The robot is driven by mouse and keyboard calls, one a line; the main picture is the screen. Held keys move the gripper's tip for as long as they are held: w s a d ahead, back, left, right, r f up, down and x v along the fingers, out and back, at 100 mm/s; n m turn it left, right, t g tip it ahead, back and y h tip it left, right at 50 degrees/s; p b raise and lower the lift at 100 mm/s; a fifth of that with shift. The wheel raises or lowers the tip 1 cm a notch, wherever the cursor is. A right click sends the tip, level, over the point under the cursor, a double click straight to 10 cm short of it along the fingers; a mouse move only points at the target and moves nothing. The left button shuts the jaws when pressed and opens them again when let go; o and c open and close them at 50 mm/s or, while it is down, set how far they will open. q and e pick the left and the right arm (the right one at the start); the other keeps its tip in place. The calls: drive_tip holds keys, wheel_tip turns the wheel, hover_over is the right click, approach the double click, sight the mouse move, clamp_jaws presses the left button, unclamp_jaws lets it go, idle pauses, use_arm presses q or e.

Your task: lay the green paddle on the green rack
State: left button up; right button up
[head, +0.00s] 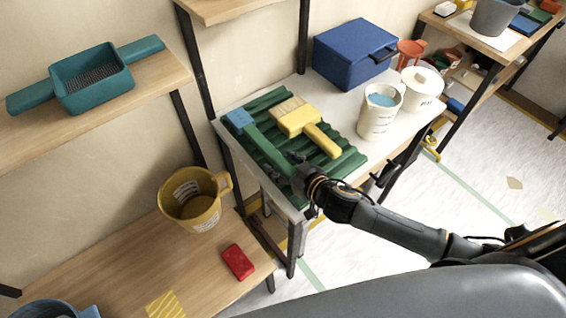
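The green rack (337,166) is a ridged board lying on a pale table beside the wall. A long green paddle (265,144) with a blue block-like end (239,120) runs along the rack's left part, from its far left corner toward my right gripper. I cannot tell whether it rests on the ridges or is just above them. My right gripper (297,174) is at the near end of the paddle's handle, low over the rack's front edge. Its fingers are small and partly hidden, so their grip is unclear. My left gripper is out of view.
A yellow brush (297,119) lies on the rack, just right of the paddle. A blue case (352,54), a white jug (379,112) and a white tub (422,88) stand behind and right. A yellow bucket (194,199) and red block (238,262) occupy the lower left shelf.

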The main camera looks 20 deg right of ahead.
drive_tip(key=shift+s+d, duration=0.1)
drive_tip(key=shift+s, duration=0.05)
drive_tip(key=v, duration=1.1)
drive_tip(key=shift+s+d+r, duration=0.1)
drive_tip(key=shift+s+r, duration=0.15)
drive_tip(key=shift+s, duration=0.05)
drive_tip(key=shift+d, duration=0.1)
